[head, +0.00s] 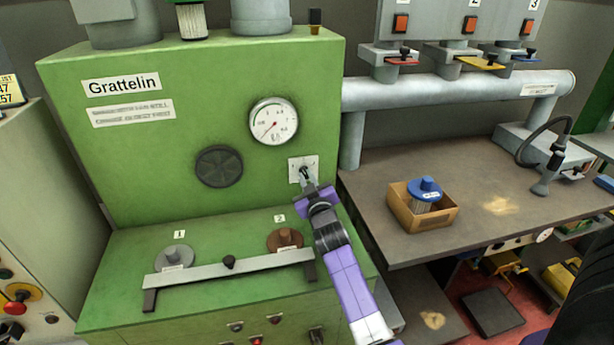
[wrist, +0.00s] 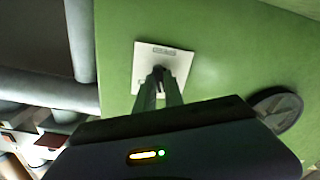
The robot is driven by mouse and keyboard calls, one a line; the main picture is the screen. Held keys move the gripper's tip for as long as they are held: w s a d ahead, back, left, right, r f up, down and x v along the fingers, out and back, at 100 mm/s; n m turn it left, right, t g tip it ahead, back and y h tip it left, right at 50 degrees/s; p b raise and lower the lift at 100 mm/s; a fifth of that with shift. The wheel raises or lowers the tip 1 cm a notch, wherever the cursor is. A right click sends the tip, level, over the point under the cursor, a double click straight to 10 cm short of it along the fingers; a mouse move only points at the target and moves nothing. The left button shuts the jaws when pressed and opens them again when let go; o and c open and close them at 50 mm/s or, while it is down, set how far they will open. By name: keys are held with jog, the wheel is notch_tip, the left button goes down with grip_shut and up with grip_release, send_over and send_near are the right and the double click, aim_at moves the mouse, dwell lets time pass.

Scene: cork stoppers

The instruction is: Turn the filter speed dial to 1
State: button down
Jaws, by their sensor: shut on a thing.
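The dial plate (head: 295,164) is a small pale square on the front of the green Grattelin machine (head: 130,150), below the round gauge. My gripper (head: 305,177) reaches it from the lower right and is shut on the small dark dial knob at the plate's middle. In the wrist view the plate (wrist: 150,58) is pale with a small label on its edge, and the dark knob (wrist: 158,73) sits between the fingertips of my gripper (wrist: 158,84). The fingers cover much of the knob and plate, so the dial's setting cannot be read.
A white gauge (head: 273,121) and a dark round vent (head: 219,166) are beside the dial. A metal bar (head: 230,267) with a black knob crosses the ledge below, near two lidded ports marked 1 and 2. A cardboard box (head: 422,208) with a blue-topped filter stands on the right bench.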

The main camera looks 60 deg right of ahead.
jog(key=n+p, duration=0.1)
jog(key=n, duration=0.2)
jog(key=shift+n, duration=0.3)
jog(key=shift+n+p, duration=0.65)
jog(key=shift+n, duration=1.15)
jog(key=c, duration=1.4)
grip_release()
jog(key=shift+c, duration=0.2)
jog(key=b+v, duration=0.2)
jog(key=v, duration=0.6)
jog(key=shift+b, duration=0.35)
